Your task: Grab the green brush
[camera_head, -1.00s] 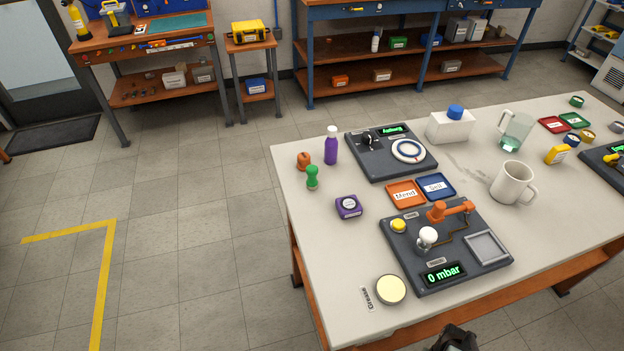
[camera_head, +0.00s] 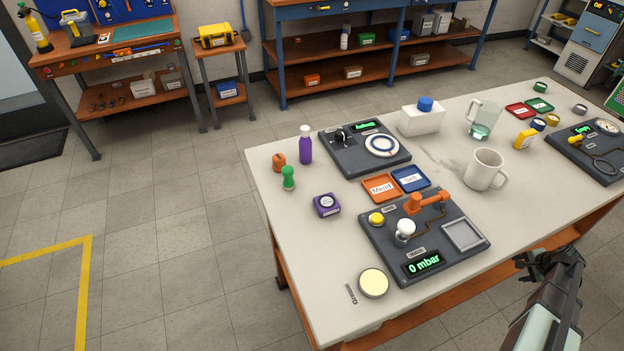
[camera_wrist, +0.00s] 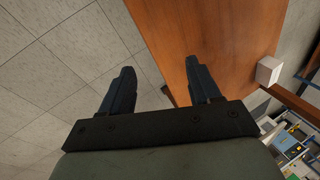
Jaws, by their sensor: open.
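The green brush (camera_head: 288,178), a small upright green piece with a rounded knob on top, appears to be the task's object. It stands near the table's left edge in the head view, beside an orange piece (camera_head: 279,162) and a purple bottle (camera_head: 305,146). My gripper (camera_head: 533,265) is at the table's front right edge, far to the right of the brush. In the wrist view my gripper (camera_wrist: 158,70) is open with nothing between its fingers. The brush is not in the wrist view.
The white table (camera_head: 318,285) carries a gauge panel (camera_head: 375,240), a dial panel (camera_head: 350,160), a purple box (camera_head: 326,205), a white mug (camera_head: 485,168) and orange and blue trays (camera_head: 381,189). A round cream-topped tin (camera_head: 373,283) sits near the front. Open floor lies left of the table.

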